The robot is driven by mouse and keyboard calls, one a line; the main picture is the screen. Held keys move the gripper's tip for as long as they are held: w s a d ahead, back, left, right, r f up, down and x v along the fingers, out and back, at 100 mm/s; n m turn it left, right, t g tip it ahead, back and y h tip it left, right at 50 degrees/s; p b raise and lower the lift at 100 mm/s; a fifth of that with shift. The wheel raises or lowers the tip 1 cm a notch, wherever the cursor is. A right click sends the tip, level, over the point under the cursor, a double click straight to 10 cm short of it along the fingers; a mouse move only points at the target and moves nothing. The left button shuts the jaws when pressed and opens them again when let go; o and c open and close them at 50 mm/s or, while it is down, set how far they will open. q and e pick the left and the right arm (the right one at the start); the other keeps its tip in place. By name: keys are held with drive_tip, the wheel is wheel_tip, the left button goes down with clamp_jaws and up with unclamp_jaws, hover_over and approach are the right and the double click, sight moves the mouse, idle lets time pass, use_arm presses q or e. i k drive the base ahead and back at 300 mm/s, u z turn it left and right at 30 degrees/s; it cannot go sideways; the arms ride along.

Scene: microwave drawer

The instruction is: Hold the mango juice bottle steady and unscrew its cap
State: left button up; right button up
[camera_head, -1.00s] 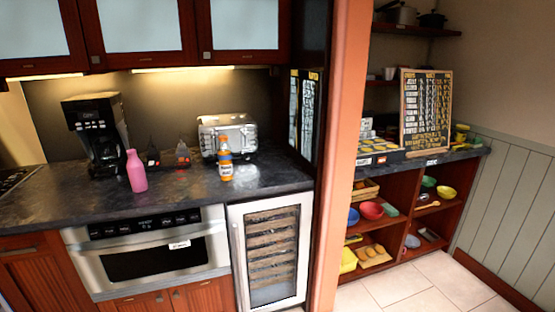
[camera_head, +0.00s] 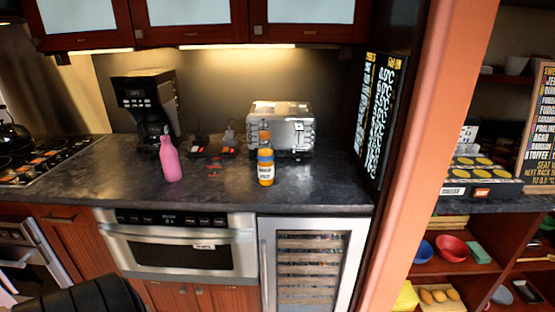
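The mango juice bottle (camera_head: 265,168) looks to be the small orange bottle with a white label and an orange-brown top. It stands upright on the dark countertop (camera_head: 220,195), in front of the silver toaster oven. Its cap (camera_head: 265,136) is on, at the top of the neck. Neither of my grippers shows in the head view, and nothing is touching the bottle.
A pink bottle (camera_head: 170,160) stands to the left, before a black coffee maker (camera_head: 146,102). The toaster oven (camera_head: 281,126) is close behind the juice bottle. An orange pillar (camera_head: 425,150) bounds the right. The counter front is clear around the bottle.

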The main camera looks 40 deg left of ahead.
sight(265, 149)
drive_tip(key=u, duration=0.55)
drive_tip(key=i, duration=0.8)
drive_tip(key=u, duration=0.95)
drive_tip(key=i, duration=0.2)
drive_tip(key=u, duration=0.25)
